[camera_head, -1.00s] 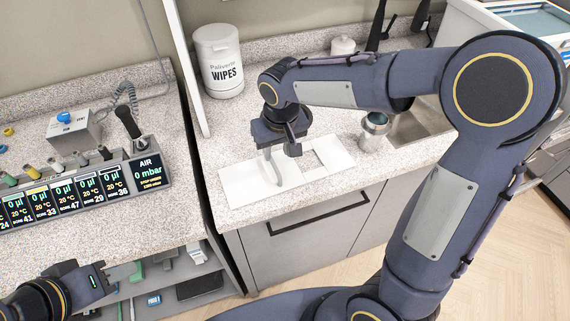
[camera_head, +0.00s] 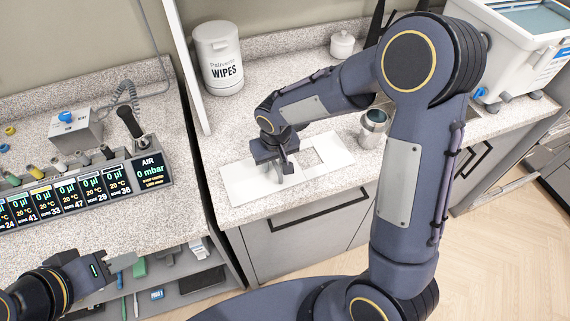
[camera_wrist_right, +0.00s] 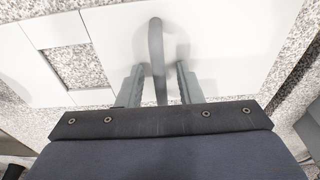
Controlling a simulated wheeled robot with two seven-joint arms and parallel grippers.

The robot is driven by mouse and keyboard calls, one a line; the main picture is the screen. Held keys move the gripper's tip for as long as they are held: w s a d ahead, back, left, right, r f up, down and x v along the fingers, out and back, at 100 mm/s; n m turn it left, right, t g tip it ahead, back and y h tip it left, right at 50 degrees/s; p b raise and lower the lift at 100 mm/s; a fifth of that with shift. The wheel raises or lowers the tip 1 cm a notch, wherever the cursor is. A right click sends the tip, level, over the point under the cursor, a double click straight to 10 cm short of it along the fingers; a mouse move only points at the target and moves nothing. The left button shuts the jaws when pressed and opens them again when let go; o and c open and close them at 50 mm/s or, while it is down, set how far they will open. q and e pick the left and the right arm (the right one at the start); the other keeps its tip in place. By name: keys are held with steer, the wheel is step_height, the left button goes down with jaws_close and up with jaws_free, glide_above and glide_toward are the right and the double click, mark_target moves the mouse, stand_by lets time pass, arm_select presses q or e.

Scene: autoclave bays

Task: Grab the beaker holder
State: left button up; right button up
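The beaker holder (camera_head: 235,184) is a flat white plate with a square opening, lying on the speckled counter. It also shows in the right wrist view (camera_wrist_right: 225,30), with its upright curved grey handle (camera_wrist_right: 156,45). My right gripper (camera_head: 277,178) is low over the plate. In the right wrist view its two fingers (camera_wrist_right: 160,80) stand apart on either side of the handle, with a visible gap on the right. In the head view the gripper largely hides the handle. My left gripper (camera_head: 110,280) is at the lower left, fingers apart and empty, away from the holder.
A metal cup (camera_head: 374,122) stands right of the holder. A wipes tub (camera_head: 218,58) and a small white jar (camera_head: 342,44) stand behind. An instrument panel (camera_head: 90,185) occupies the left counter.

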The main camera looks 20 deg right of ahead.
jaws_close()
steer(key=shift+r, duration=0.1)
